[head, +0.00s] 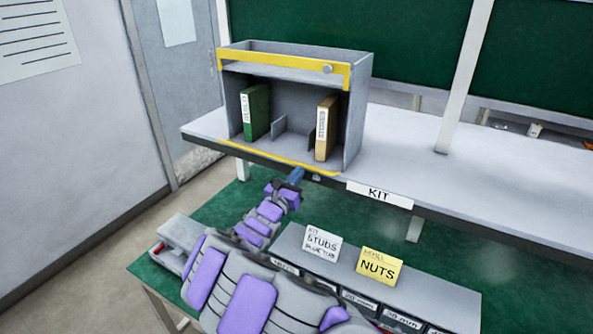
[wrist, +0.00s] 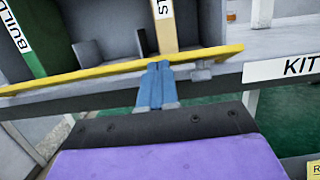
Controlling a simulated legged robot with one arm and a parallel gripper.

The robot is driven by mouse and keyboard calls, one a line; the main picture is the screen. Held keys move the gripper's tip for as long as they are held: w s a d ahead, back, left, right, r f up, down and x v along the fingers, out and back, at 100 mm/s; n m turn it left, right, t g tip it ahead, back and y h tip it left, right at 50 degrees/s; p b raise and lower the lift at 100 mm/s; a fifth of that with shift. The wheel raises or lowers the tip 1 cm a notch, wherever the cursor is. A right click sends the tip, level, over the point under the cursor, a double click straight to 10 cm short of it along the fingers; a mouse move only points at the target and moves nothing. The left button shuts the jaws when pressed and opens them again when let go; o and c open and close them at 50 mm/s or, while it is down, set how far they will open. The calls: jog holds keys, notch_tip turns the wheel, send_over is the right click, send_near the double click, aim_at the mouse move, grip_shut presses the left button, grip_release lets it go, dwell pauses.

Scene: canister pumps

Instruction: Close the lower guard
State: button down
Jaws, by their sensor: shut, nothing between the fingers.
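The grey cabinet (head: 362,110) stands on the shelf with its front open. The lower guard (head: 255,153) is a yellow-edged strip lying low along the cabinet's front base, below the opening. In the wrist view the lower guard (wrist: 60,80) runs across the picture, with a small grey knob (wrist: 202,72) near its right end. My gripper (head: 296,175) is shut and empty, just in front of the guard's right part. In the wrist view its blue fingertips (wrist: 158,68) overlap the yellow edge close to the knob; I cannot tell whether they touch.
A yellow upper bar (head: 280,68) with a knob spans the cabinet's top front. A green binder (head: 256,112) and a tan binder (head: 327,128) stand inside. The KIT label (head: 380,195) is on the shelf edge to the right. Labelled bins (head: 400,300) sit below on the green bench.

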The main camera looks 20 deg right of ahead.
jog(key=shift+w+d+r+g+y+p, duration=0.6)
jog(key=shift+r+y+p, duration=0.45)
jog(key=shift+p, duration=1.8)
jog(key=shift+w+d+r+g+y+p, duration=0.4)
jog(key=shift+d+r+g+y+p, duration=0.45)
jog(key=shift+p, duration=1.95)
jog(key=shift+w+d+r+g+y+p, duration=0.5)
jog(key=shift+r+g+y+p, duration=0.6)
jog(key=shift+p, duration=1.75)
jog(key=shift+w+d+r+t, duration=0.25)
jog(key=shift+d+r+t, duration=0.1)
jog(key=shift+r, duration=0.05)
